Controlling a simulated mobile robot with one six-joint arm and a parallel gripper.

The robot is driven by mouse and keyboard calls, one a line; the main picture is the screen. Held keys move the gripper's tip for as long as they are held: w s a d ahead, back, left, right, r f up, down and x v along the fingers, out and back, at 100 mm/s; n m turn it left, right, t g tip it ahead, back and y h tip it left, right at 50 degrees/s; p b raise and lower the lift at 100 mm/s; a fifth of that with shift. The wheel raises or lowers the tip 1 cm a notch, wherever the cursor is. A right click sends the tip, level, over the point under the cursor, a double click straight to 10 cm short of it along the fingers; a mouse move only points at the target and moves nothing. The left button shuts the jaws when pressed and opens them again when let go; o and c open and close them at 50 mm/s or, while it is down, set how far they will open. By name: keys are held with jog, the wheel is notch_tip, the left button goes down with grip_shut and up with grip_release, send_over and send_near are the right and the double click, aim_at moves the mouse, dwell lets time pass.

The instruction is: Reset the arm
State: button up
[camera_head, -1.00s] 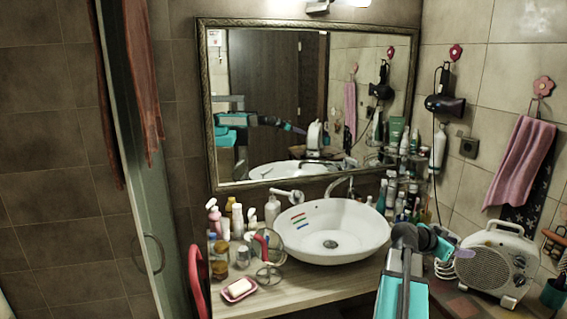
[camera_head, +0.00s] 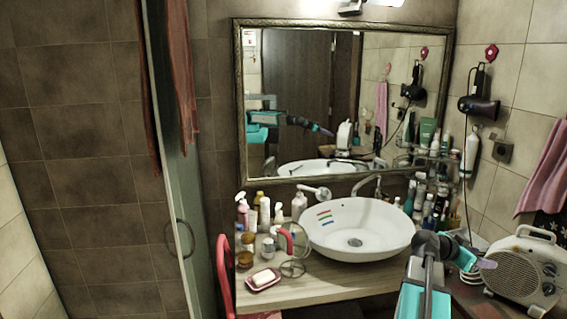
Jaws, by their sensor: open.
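My arm (camera_head: 428,278), teal and dark grey, rises from the lower right edge in the head view and bends right at its elbow. My gripper (camera_head: 474,254) is at its end, in front of the white fan heater and right of the basin. It is small and partly hidden by the arm, open, with nothing seen in it. The arm also shows reflected in the mirror (camera_head: 345,62), stretched to the right. The white vessel basin (camera_head: 395,243) stands on the wooden counter (camera_head: 330,282), with red, green and blue stripes inside its left wall.
A pink soap dish (camera_head: 262,284), a round wire-framed item (camera_head: 294,245) and several bottles stand left of the basin. More bottles (camera_head: 430,205) stand behind it on the right. The fan heater (camera_head: 525,268) is at the right. A red chair (camera_head: 224,270) touches the counter's left side.

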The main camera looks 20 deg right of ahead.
jog(key=w+a+f+n+t+y+b, duration=0.1)
jog(key=w+a+f+n, duration=0.1)
jog(key=w+a+f, duration=0.6)
jog(key=w+a+f+n+t+y+b, duration=0.1)
jog(key=w+a+f+n+t+b, duration=0.1)
jog(key=w+a+f, duration=0.6)
jog(key=w+a+f+n+y+b, duration=0.1)
jog(key=a+f+n+y, duration=0.1)
jog(key=a+f, duration=0.8)
jog(key=a+f+n+y+b, duration=0.15)
jog(key=a+f, duration=0.55)
jog(key=f, duration=0.7)
jog(key=s+a+f+n+g+y+b, duration=0.1)
jog(key=s+a+f+n, duration=0.3)
jog(key=a+f, duration=0.55)
jog(key=s+a+f+n+g+y+b, duration=0.1)
jog(key=s+a+f+y+b, duration=0.1)
jog(key=s+a+f, duration=0.5)
jog(key=s+a+f+n+g+y, duration=0.2)
jog(key=s+a+f+n, duration=0.1)
jog(key=s+a, duration=0.4)
jog(key=s+a+f+n+g+y, duration=0.2)
jog(key=s+a+f+n, duration=0.2)
jog(key=s+a, duration=0.3)
jog(key=a+n, duration=0.1)
jog(key=a, duration=0.2)
jog(key=shift+a+y+b, duration=0.3)
jog(key=shift+y+b, duration=0.05)
jog(key=shift+b, duration=0.05)
